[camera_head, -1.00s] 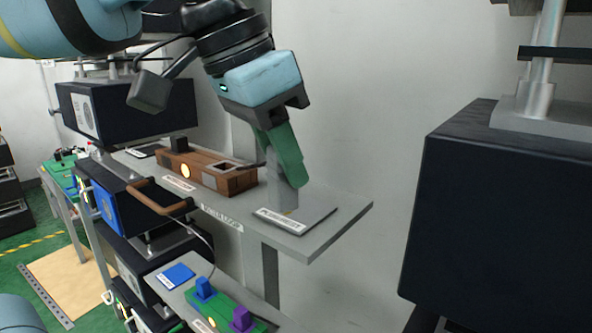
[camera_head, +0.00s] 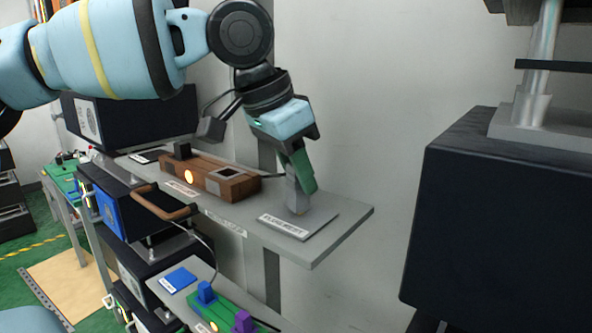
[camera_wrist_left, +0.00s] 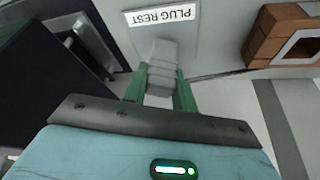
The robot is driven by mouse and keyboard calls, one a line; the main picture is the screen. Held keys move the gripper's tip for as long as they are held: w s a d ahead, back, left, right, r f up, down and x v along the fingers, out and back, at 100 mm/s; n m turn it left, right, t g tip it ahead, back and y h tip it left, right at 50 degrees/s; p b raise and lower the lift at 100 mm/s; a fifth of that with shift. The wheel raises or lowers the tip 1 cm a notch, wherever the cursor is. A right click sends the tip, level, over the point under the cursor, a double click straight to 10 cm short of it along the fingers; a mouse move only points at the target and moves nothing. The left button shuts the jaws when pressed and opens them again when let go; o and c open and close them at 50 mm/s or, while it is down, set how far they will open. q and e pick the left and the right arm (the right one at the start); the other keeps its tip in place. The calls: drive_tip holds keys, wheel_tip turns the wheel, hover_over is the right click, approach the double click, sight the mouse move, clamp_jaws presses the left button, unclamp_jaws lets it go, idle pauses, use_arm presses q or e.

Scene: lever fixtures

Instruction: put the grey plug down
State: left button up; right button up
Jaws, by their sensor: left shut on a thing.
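The grey plug (camera_head: 298,198) stands nearly upright over the flat grey plug rest plate (camera_head: 322,219). My left gripper (camera_head: 302,184) points down from above with its green fingers shut on the plug's upper part. In the left wrist view the plug (camera_wrist_left: 162,54) sits between the two green fingers, its far end against the plate (camera_wrist_left: 192,38) with the "PLUG REST" label. The plug's lower end appears to meet the plate, but I cannot tell for sure whether it touches. My right gripper is not in view.
A brown wooden block (camera_head: 225,184) with a square opening and a lit lamp stands left of the plate on the same grey shelf (camera_head: 345,224). A lower shelf holds a green block (camera_head: 224,312) with blue and purple plugs. A large dark box (camera_head: 500,220) stands at right.

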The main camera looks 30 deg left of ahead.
use_arm(q)
drive_tip(key=shift+s+f, duration=0.1)
drive_tip(key=shift+f, duration=0.05)
drive_tip(key=shift+f, duration=0.15)
drive_tip(key=o, duration=1)
drive_tip(key=v, duration=1.2)
drive_tip(key=shift+r, duration=0.2)
